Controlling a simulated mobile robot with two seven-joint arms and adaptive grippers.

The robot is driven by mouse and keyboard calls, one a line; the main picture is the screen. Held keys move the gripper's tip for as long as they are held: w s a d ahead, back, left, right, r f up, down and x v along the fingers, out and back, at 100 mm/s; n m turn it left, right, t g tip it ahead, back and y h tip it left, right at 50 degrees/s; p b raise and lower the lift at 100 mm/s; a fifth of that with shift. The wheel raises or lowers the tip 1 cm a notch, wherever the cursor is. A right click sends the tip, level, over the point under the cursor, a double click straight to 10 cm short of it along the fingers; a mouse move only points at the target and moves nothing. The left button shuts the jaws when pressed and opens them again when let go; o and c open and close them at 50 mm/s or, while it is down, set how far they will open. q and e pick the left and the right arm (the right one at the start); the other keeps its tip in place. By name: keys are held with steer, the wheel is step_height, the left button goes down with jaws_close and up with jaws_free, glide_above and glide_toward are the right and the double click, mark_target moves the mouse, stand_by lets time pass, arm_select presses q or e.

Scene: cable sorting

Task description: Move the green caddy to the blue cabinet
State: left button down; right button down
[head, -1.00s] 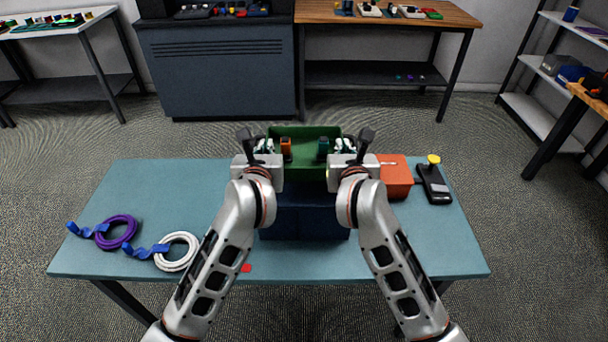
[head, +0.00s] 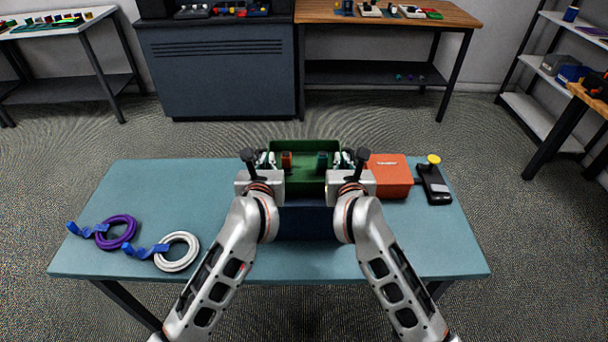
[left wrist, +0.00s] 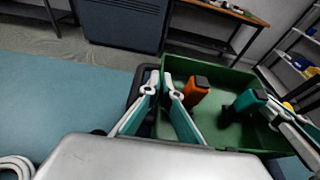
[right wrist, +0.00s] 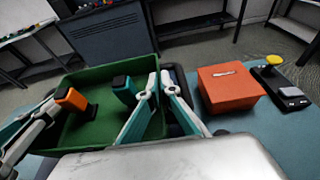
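The green caddy (head: 304,147) is at the middle of the table's far side, above a dark blue box-like block (head: 307,223). Whether it touches the block is hidden. It holds an orange-and-black piece (left wrist: 195,92) and a teal-and-black piece (right wrist: 124,90). My left gripper (head: 265,160) is shut on the caddy's left wall, one finger inside and one outside. My right gripper (head: 343,160) is shut on the right wall in the same way. A dark blue-grey cabinet (head: 220,72) stands beyond the table at the back, with small coloured items on top.
The teal table (head: 150,195) carries a purple cable coil (head: 117,232) and a white coil (head: 177,252) at left. An orange-red box (head: 391,178) and a black device with a yellow knob (head: 434,182) sit at right. A wooden bench (head: 400,18) adjoins the cabinet. Floor lies open between.

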arm_select(q)
steer(key=c, duration=2.3)
jaws_free()
steer(key=shift+a, duration=0.1)
arm_select(e)
steer(key=c, duration=2.3)
jaws_free()
steer(key=shift+d, duration=0.1)
arm_select(q)
steer(key=v, duration=0.8)
arm_select(e)
steer(key=shift+s, duration=0.1)
steer(key=v, duration=1.2)
